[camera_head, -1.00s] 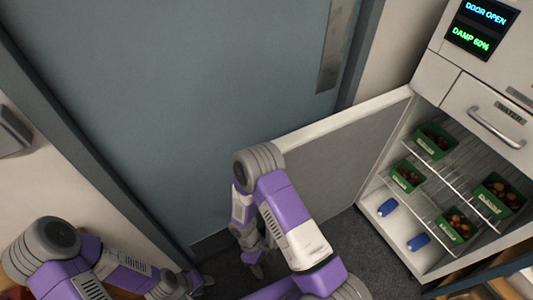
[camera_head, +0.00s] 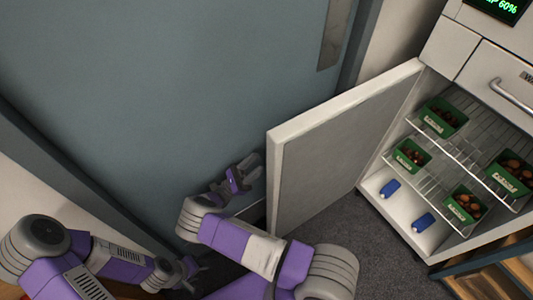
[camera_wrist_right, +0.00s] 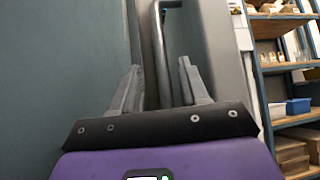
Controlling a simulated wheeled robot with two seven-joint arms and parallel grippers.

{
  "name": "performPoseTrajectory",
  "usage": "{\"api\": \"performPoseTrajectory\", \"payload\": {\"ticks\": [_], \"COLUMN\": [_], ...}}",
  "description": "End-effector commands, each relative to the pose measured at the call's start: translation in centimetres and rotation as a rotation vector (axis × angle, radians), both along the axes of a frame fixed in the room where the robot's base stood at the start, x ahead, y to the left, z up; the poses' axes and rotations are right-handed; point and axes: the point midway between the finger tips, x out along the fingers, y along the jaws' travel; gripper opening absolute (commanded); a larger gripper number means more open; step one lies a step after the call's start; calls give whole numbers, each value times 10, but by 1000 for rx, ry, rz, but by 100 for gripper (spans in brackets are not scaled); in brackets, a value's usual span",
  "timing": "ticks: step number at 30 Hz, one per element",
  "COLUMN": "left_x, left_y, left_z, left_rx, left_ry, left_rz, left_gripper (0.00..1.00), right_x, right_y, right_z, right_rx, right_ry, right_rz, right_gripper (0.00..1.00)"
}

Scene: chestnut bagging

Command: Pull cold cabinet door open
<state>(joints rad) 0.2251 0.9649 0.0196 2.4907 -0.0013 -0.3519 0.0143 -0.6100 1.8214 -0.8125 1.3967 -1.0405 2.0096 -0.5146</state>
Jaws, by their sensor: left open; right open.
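The cold cabinet (camera_head: 450,60) stands at the right, with its white door (camera_head: 335,150) swung wide open toward the left. Green boxes of chestnuts (camera_head: 445,118) and blue items (camera_head: 390,188) show inside on the shelves and floor. My right gripper (camera_head: 243,178) is open just left of the door's free edge, on its outer side. In the right wrist view, a vertical metal bar handle (camera_wrist_right: 160,50) stands between and beyond the open fingers (camera_wrist_right: 158,88); contact cannot be told. My left gripper (camera_head: 190,270) is open, low at the bottom left.
A large blue-grey room door (camera_head: 170,90) fills the background close behind my right gripper. Dark floor (camera_head: 335,225) shows below the cabinet door. In the right wrist view, shelves (camera_wrist_right: 290,65) with bins and boxes stand at the right.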

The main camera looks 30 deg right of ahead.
Motion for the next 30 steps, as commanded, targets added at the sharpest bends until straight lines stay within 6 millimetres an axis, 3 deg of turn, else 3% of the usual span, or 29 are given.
{"api": "performPoseTrajectory", "payload": {"ticks": [15,26,30], "left_x": [0,0,0], "left_y": [0,0,0], "left_z": [6,6,6], "left_rx": [0,0,0], "left_ry": [-1,-1,0], "left_rz": [-1,0,0], "left_gripper": [43,43,43], "right_x": [-6,-7,-7], "right_y": [-47,-51,-51], "right_z": [48,52,51], "right_rx": [-1,1,1], "right_ry": [-1,-1,-1], "right_rz": [-4,-2,-2], "right_gripper": [44,44,23]}}
